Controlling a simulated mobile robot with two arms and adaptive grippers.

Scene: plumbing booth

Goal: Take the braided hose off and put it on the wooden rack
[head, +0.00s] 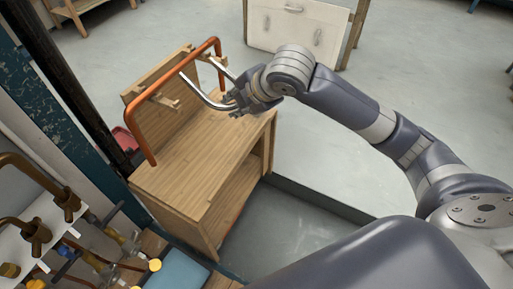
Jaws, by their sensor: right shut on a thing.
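The braided hose (203,96) is a silvery U-shaped piece. My right gripper (236,103) is shut on it near its bend, and the fingers hide part of it. The hose's two ends point up and left toward the wooden rack (157,84), a backboard with pegs standing on a wooden bench. I cannot tell whether the hose touches a peg. My left gripper is not in view.
The bench top (207,152) in front of the rack is clear. At lower left is a board with brass valves and pipes (38,232), by a dark blue post (50,110). A white cabinet (297,25) stands at the back. The floor to the right is open.

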